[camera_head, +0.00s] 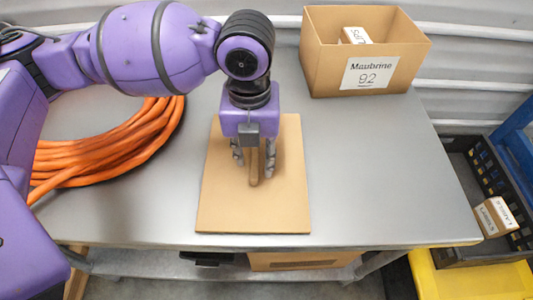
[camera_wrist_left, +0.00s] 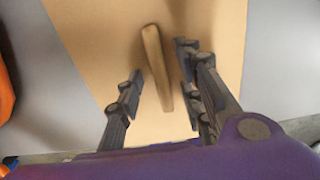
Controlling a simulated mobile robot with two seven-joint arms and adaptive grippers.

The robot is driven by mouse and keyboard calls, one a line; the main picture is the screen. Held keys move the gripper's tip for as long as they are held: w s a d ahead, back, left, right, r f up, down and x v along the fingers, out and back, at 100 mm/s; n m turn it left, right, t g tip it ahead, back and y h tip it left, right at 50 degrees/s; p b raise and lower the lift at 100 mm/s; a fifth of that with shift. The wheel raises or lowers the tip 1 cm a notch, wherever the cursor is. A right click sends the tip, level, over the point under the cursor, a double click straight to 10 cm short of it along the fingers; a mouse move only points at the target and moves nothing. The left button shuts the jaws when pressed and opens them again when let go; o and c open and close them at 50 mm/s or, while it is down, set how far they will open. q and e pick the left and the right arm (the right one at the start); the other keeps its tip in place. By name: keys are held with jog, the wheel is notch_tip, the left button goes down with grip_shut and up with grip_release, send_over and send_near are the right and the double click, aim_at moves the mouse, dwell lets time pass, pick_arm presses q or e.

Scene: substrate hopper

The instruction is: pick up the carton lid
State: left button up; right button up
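The carton lid (camera_head: 225,200) is a flat tan board lying on the grey table, with a bar-like wooden handle (camera_head: 254,168) standing on its middle. My left gripper (camera_head: 254,165) points down over the lid, with its fingers apart on either side of the handle. In the left wrist view the lid (camera_wrist_left: 85,30) fills the middle, and the handle (camera_wrist_left: 156,65) runs between the open fingers (camera_wrist_left: 160,75), with a gap visible on both sides. The handle's far end is partly hidden by the gripper in the head view. My right gripper is not in view.
A coiled orange cable (camera_head: 110,150) lies on the table at the left. An open cardboard box (camera_head: 330,70) labelled "Maubrine 92" stands at the back right, with a small carton (camera_head: 355,35) inside. The right side of the table (camera_head: 400,180) is clear. A black crate (camera_head: 460,160) sits beyond the right edge.

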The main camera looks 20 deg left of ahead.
pick_arm(q)
jog(key=shift+c, duration=0.3)
grip_shut()
jog(key=shift+r, duration=0.1)
